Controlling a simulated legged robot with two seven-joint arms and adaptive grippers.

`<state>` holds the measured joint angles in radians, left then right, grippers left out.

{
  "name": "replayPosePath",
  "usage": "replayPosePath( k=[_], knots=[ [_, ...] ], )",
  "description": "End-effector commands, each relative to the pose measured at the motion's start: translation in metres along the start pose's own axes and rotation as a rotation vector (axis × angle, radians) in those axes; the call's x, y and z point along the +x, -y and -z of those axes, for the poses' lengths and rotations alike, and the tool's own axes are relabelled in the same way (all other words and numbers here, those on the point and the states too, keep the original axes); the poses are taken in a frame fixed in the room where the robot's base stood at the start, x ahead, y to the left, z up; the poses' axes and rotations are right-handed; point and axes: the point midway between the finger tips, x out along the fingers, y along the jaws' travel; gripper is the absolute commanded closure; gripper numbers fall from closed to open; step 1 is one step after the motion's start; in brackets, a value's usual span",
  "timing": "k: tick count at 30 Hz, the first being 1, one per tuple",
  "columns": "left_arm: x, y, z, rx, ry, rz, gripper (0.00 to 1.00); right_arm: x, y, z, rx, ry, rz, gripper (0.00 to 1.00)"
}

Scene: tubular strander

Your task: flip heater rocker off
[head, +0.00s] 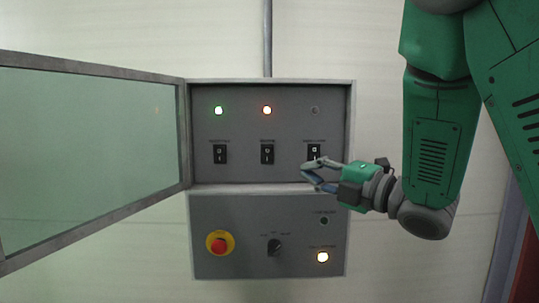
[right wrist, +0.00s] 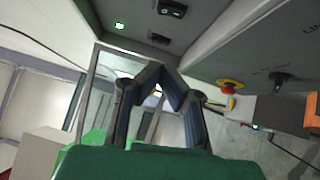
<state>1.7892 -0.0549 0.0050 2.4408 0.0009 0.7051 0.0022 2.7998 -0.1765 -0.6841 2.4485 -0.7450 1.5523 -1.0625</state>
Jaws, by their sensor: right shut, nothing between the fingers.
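The open control box has three black rocker switches in a row: left (head: 220,154), middle (head: 267,154) and right (head: 314,152). Their labels are too small to read surely; the middle one may say heater. The lamp above the left rocker is green (head: 219,111), the one above the middle is amber (head: 267,111), and the right one (head: 314,110) is dark. My right gripper (head: 305,172) is shut and empty, its tips pointing left just below the right rocker in the head view. It also shows in the right wrist view (right wrist: 164,75). My left gripper is out of view.
The glass door (head: 90,160) stands open to the left. The lower panel holds a red emergency stop (head: 220,244), a selector knob (head: 274,247), a dark lamp (head: 324,221) and a lit amber button (head: 322,257). The box's frame (head: 352,130) rims the recess.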

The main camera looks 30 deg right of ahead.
Motion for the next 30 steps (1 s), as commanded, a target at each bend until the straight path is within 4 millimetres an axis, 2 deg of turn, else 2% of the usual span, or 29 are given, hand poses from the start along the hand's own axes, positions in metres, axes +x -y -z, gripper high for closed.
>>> replayPosePath(
  k=[5, 8, 20, 24, 30],
  knots=[
    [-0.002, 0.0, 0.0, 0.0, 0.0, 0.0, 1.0, 0.006, 0.0, 0.0, 0.001, 0.0, 0.002, 1.0],
    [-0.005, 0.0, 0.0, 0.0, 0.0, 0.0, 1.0, 0.019, 0.0, 0.0, 0.001, -0.001, 0.003, 1.0],
    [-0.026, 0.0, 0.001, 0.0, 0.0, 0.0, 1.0, 0.102, -0.001, 0.0, 0.003, -0.001, 0.003, 1.0],
    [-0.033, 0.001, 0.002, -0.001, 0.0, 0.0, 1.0, 0.116, -0.001, -0.017, 0.004, 0.002, 0.002, 1.0],
    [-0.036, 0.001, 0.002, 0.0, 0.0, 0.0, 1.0, 0.127, 0.001, -0.028, 0.004, 0.001, 0.002, 1.0]
  ],
)
